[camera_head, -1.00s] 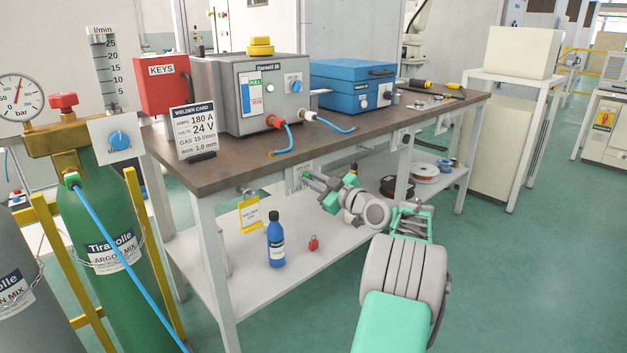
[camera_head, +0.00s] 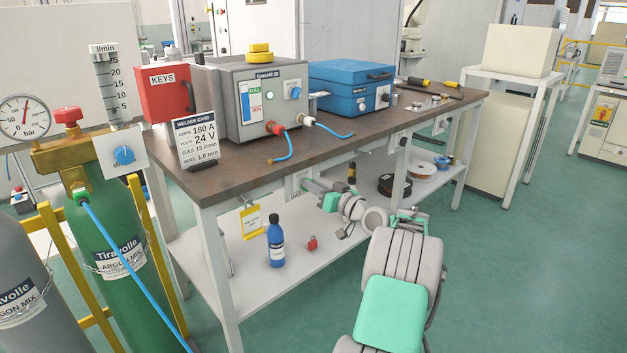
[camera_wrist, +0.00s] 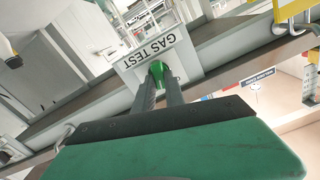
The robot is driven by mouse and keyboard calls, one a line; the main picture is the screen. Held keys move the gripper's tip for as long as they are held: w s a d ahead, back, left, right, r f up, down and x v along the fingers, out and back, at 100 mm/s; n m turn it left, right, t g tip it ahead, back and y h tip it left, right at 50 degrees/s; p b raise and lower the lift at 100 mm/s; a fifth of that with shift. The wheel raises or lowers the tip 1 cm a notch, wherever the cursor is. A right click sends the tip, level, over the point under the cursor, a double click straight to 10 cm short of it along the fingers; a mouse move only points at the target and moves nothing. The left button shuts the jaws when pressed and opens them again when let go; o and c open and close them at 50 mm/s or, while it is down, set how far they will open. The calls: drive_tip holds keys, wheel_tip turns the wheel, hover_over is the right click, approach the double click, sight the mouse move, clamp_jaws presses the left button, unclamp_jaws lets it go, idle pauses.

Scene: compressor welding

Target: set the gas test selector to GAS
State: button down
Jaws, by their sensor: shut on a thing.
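The gas test selector is a small green knob (camera_wrist: 157,70) on a pale plate lettered GAS TEST (camera_wrist: 150,52), which appears upside down in the wrist view. The plate (camera_head: 294,184) sits on the front rail under the bench top. My gripper (camera_wrist: 160,80) has its two dark fingers closed on the green knob, one on each side. In the head view my gripper (camera_head: 306,184) reaches the plate from the right and hides the knob. The selector's set position cannot be read.
The workbench (camera_head: 220,180) carries a grey welder (camera_head: 262,100) and a blue case (camera_head: 350,88). A yellow tag (camera_head: 252,222) hangs left of the plate. A blue bottle (camera_head: 276,240) and red padlock (camera_head: 312,242) stand on the lower shelf. Green gas cylinder (camera_head: 115,290) is at left.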

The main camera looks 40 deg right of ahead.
drive_tip(key=shift+m+p, duration=0.75)
drive_tip(key=shift+m, duration=0.55)
drive_tip(key=shift+f, duration=0.1)
drive_tip(key=c, duration=1.4)
unclamp_jaws()
drive_tip(key=shift+s, duration=0.1)
drive_tip(key=s+p, duration=0.1)
drive_tip(key=s, duration=0.6)
drive_tip(key=shift+s+d, duration=0.15)
drive_tip(key=shift+s, duration=0.2)
